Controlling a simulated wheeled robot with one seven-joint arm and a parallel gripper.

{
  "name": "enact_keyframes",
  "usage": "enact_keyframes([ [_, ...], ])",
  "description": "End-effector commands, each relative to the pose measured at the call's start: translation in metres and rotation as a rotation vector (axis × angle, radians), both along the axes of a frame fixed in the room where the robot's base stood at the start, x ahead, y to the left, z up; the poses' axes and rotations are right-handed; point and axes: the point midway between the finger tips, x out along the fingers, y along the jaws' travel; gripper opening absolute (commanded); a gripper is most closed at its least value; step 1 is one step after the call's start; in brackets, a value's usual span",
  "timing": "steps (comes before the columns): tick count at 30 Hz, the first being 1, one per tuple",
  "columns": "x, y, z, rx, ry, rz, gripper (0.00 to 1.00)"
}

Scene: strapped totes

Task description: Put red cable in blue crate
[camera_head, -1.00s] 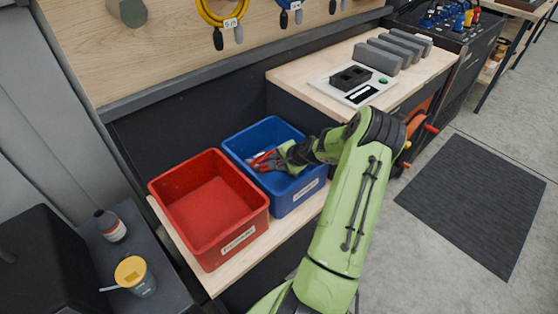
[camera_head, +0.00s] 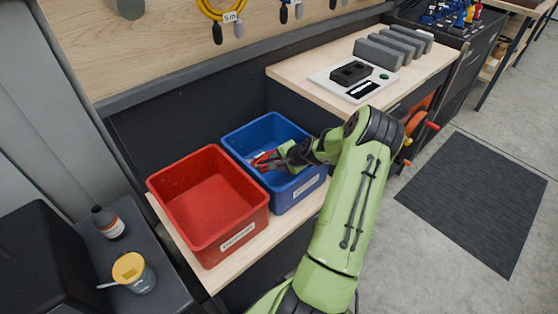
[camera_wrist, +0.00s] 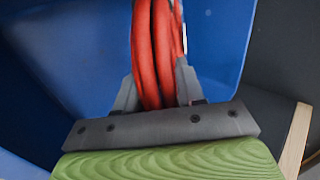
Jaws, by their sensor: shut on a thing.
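The blue crate (camera_head: 300,190) stands on a wooden shelf, to the right of the red crate. My gripper (camera_head: 262,165) reaches into the blue crate from the right. The red cable (camera_head: 263,157) is between its fingers, inside the crate's outline. In the wrist view the red cable (camera_wrist: 154,50) is a coiled bundle held between the two grey fingers of my gripper (camera_wrist: 156,92). Blue crate walls (camera_wrist: 60,50) surround it there. The gripper is shut on the cable. I cannot tell whether the cable touches the crate floor.
The empty red crate (camera_head: 240,225) stands directly left of the blue one. A bench with a scale (camera_head: 345,85) and grey blocks (camera_head: 385,50) is behind to the right. A yellow cable (camera_head: 215,12) hangs on the back board. A bottle (camera_head: 108,223) and yellow-lidded jar (camera_head: 135,272) stand left.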

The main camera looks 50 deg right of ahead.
Motion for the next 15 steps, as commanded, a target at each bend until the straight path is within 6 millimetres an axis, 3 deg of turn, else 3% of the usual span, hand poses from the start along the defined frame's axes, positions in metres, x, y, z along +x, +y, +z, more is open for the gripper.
enact_keyframes([
  [15, 0.001, -0.0001, -0.0096, -0.001, -0.004, 0.001, 0.0],
])
